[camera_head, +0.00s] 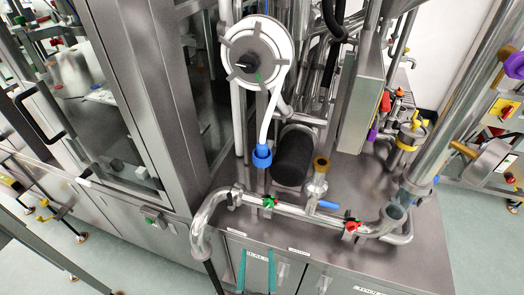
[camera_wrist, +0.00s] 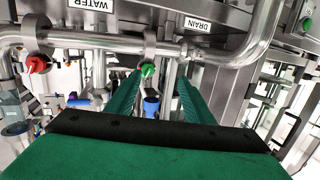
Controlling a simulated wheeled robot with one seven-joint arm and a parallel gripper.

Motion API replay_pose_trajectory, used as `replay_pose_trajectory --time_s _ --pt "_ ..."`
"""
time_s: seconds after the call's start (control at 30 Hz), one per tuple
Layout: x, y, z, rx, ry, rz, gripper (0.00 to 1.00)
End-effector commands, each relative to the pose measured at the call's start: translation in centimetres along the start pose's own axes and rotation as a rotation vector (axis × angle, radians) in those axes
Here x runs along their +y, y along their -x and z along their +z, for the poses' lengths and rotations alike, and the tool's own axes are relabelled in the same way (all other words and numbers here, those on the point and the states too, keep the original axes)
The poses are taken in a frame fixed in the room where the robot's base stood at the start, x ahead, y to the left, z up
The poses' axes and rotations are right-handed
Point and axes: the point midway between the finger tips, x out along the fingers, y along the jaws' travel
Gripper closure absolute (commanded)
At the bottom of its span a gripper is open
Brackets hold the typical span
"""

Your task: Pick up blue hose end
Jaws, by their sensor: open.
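The blue hose end (camera_head: 262,157) hangs at the lower end of a white hose (camera_head: 268,120) that comes down from a round white reel (camera_head: 256,52). In the wrist view, which looks upside down, the blue hose end (camera_wrist: 151,105) shows small between my fingers, beyond the pipe. My gripper (camera_head: 257,256) is at the bottom of the head view, in front of the cabinet and lower than the hose end. Its two green fingers are apart and empty, also in the wrist view (camera_wrist: 160,78). It is clear of the hose end.
A horizontal steel pipe (camera_head: 300,209) with a green valve knob (camera_head: 268,202) and a red one (camera_head: 352,226) runs between my gripper and the hose end. A black cylinder (camera_head: 294,156) stands just right of the hose end. A glass-walled steel cabinet (camera_head: 160,90) stands left.

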Motion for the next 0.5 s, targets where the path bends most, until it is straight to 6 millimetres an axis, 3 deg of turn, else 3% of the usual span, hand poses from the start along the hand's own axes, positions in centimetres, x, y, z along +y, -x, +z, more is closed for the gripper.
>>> replay_pose_trajectory --time_s 0.03,0.2,0.5 --pt "-0.1 -1.7 -1.5 0.019 0.001 0.001 0.53" --pt "-0.4 -6.1 -5.5 0.048 0.002 0.005 0.53" --pt "-0.4 -12.2 -14.2 0.099 0.010 0.025 0.53"
